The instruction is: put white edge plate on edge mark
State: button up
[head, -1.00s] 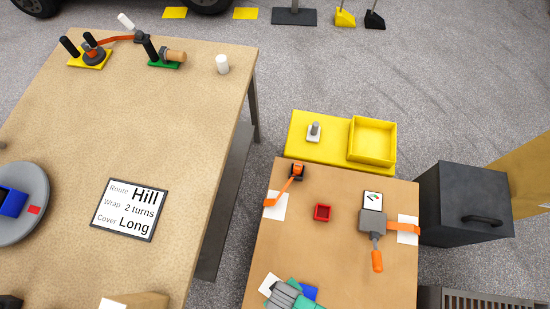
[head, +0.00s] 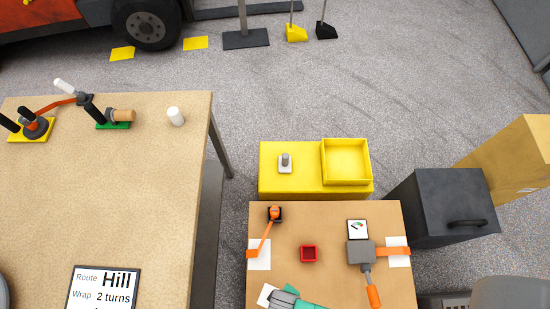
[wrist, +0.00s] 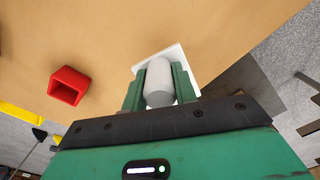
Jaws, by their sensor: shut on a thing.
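My gripper (wrist: 160,86) is shut on a pale grey-white cylindrical grip in the wrist view. A white square plate (wrist: 187,63) shows behind the fingers at the grip's far end; I take it to be the white edge plate. In the head view my green gripper (head: 292,300) is at the bottom edge, over the small brown table. A tilted white corner (head: 265,294) shows just left of it, near the table's left edge. I cannot tell a separate edge mark under the plate, or whether the plate touches the table.
A red open box (head: 309,254) sits mid-table. Orange straps cross white patches at the left (head: 262,262) and right (head: 398,258) edges. A grey ratchet (head: 361,254) stands right. A yellow stand (head: 317,185) holds a grey-knobbed white piece (head: 285,164). A dark cabinet (head: 440,205) stands right.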

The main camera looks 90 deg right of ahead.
jog(key=w+d, duration=0.2)
jog(key=d, duration=0.2)
jog(key=w+d+f+b, duration=0.1)
jog(key=w+d, duration=0.1)
jog(key=d, duration=0.3)
jog(key=w+d, duration=0.2)
jog(key=d, duration=0.2)
jog(key=shift+d+f+b, duration=0.25)
jog(key=shift+d+b, duration=0.1)
jog(key=shift+d, duration=0.05)
jog(key=shift+w+d+f+b, duration=0.1)
jog(key=shift+f+b, duration=0.1)
jog(key=shift+f, duration=0.35)
jog(key=shift+d+f+b, duration=0.15)
jog(key=shift+f+b, duration=0.1)
jog(key=shift+f, duration=0.35)
jog(key=shift+w+d+f+b, duration=0.1)
jog(key=shift+f+b, duration=0.1)
jog(key=shift+f, duration=0.35)
jog(key=shift+s+f, duration=0.1)
jog(key=shift+f, duration=0.05)
jog(key=o, duration=1)
notch_tip(320, 180, up, 12)
jog(key=p, duration=0.3)
jog(key=shift+p, duration=0.35)
